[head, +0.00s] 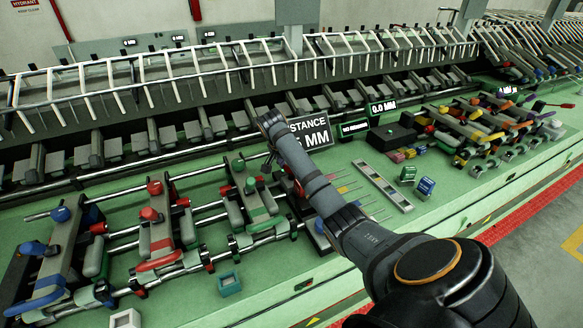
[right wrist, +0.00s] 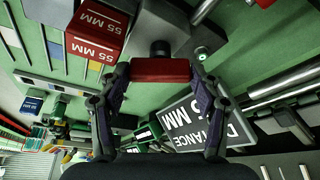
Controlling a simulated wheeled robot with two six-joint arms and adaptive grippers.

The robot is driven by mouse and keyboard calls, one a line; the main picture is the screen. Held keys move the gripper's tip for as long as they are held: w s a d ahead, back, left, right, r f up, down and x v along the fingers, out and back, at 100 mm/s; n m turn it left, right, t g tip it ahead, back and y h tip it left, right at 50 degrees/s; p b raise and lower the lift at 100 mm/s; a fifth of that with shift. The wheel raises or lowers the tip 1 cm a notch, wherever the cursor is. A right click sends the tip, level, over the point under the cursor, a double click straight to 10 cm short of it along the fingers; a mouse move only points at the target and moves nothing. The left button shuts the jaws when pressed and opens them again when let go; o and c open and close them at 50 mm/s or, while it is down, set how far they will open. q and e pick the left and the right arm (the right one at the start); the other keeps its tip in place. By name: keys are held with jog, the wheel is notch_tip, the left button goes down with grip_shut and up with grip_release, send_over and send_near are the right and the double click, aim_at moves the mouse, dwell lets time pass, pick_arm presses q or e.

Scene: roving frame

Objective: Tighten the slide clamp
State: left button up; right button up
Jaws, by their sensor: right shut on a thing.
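In the right wrist view, my right gripper (right wrist: 165,72) is shut on a red block-shaped handle (right wrist: 160,70), one finger against each end. A black round stub (right wrist: 160,48) joins the handle to a grey block on the green bench; this seems to be the slide clamp (right wrist: 203,20). In the head view, my right arm reaches in from the lower right and hides most of the clamp and the fingers. My left gripper does not show in either view.
A sign (head: 311,134) reading DISTANCE, 55 MM stands behind my arm; a display (head: 383,107) reads 0.0 MM. Rails with several coloured clamps (head: 160,235) fill the left. A long level-like bar (head: 383,186) lies right.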

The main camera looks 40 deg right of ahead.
jog(key=m+g, duration=0.1)
jog(key=m, duration=0.2)
jog(key=m+g, duration=0.1)
jog(key=m, duration=0.1)
jog(key=shift+w+r+m, duration=0.1)
jog(key=shift+w+m, duration=0.1)
jog(key=shift+m, duration=0.2)
dwell(0.4)
jog(key=o, duration=1.2)
jog(key=shift+c, duration=0.2)
jog(key=shift+s, duration=0.1)
